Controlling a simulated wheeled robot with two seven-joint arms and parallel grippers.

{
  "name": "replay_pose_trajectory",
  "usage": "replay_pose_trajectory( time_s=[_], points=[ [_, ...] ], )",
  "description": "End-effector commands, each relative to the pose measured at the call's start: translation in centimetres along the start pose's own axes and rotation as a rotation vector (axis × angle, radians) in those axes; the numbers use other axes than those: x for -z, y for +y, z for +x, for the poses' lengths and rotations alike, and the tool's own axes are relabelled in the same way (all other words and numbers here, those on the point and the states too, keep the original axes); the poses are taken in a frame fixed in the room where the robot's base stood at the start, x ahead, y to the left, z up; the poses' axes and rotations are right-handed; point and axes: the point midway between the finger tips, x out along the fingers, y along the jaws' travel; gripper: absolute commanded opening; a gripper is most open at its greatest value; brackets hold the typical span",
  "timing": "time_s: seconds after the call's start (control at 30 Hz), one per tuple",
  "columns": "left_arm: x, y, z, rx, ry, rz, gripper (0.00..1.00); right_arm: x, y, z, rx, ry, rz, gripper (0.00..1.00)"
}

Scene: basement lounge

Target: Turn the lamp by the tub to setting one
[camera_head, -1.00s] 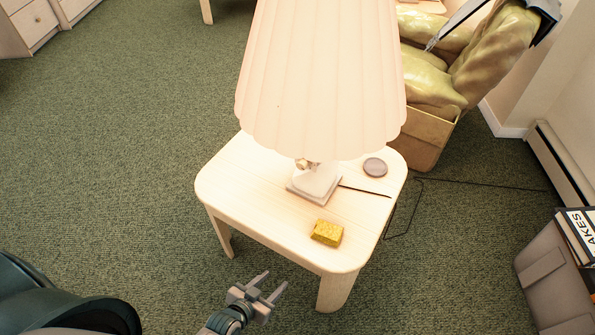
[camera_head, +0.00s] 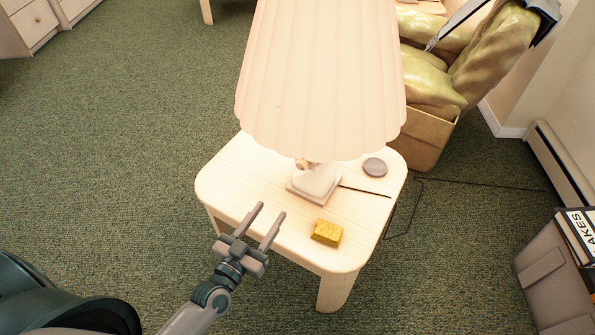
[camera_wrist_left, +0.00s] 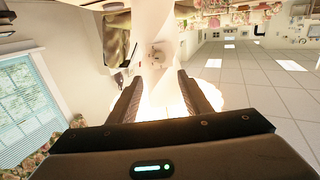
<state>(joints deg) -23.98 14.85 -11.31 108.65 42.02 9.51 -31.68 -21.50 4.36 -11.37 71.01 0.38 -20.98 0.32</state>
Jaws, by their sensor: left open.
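A table lamp (camera_head: 320,85) with a wide pleated cream shade stands on a pale wooden side table (camera_head: 235,195). It looks lit. Its white base (camera_head: 318,185) shows below the shade. A small knob (camera_head: 301,164) on the stem's left side is partly hidden by the shade's rim; its setting cannot be read. My left gripper (camera_head: 270,211) is open and empty near the table's front left edge, short of the lamp. In the left wrist view the lamp stem (camera_wrist_left: 155,30) and knob (camera_wrist_left: 155,56) appear beyond the open fingers. My right gripper is not in view.
A yellow block (camera_head: 327,232) and a grey round coaster (camera_head: 375,167) lie on the table. Carpet at the left is clear.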

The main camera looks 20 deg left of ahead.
Motion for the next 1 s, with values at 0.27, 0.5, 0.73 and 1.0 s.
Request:
replay_pose_trajectory(
  time_s=[0.27, 0.5, 0.73, 1.0],
  points=[
    [0.2, 0.0, 3.1, 0.0, 0.003, 0.0, 0.44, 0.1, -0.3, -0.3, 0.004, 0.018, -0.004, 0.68],
    [0.2, 0.0, 7.3, 0.0, 0.002, 0.0, 0.44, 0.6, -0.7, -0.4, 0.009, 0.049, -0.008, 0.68],
    [0.2, 0.0, 11.5, 0.0, 0.002, -0.001, 0.44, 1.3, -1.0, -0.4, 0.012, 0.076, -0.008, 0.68],
    [0.1, 0.0, 15.5, 0.0, 0.001, 0.0, 0.44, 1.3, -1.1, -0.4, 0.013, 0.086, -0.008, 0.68]
  ],
)
